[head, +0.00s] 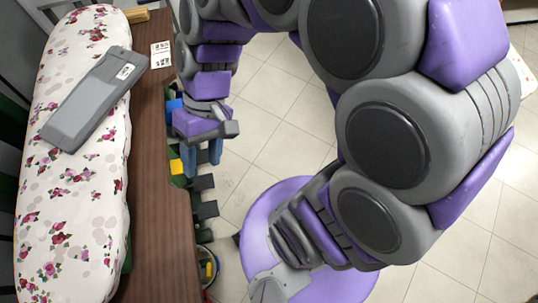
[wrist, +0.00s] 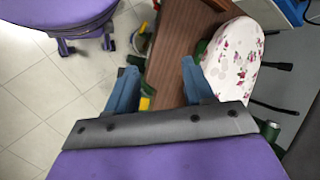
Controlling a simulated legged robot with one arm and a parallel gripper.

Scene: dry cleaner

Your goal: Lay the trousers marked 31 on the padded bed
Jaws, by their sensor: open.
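Folded grey trousers (head: 85,105) lie flat, at a slant, on the padded bed (head: 60,200), which has a white cover with red flowers. A small white tag (head: 126,71) is on their upper end; its mark is too small to read. My gripper (head: 203,155) is open and empty, to the right of the bed and apart from the trousers, past the brown board's edge. In the wrist view the gripper's two blue fingers (wrist: 158,68) stand apart with nothing between them. The rounded end of the bed (wrist: 232,58) shows beyond the right finger; no trousers show there.
A brown wooden board (head: 155,200) runs along the bed's right side, with a printed white card (head: 160,54) on it. A wooden block-like item (head: 137,15) lies at its far end. A round container (head: 208,270) stands low beside the board. Tiled floor (head: 262,120) lies open to the right.

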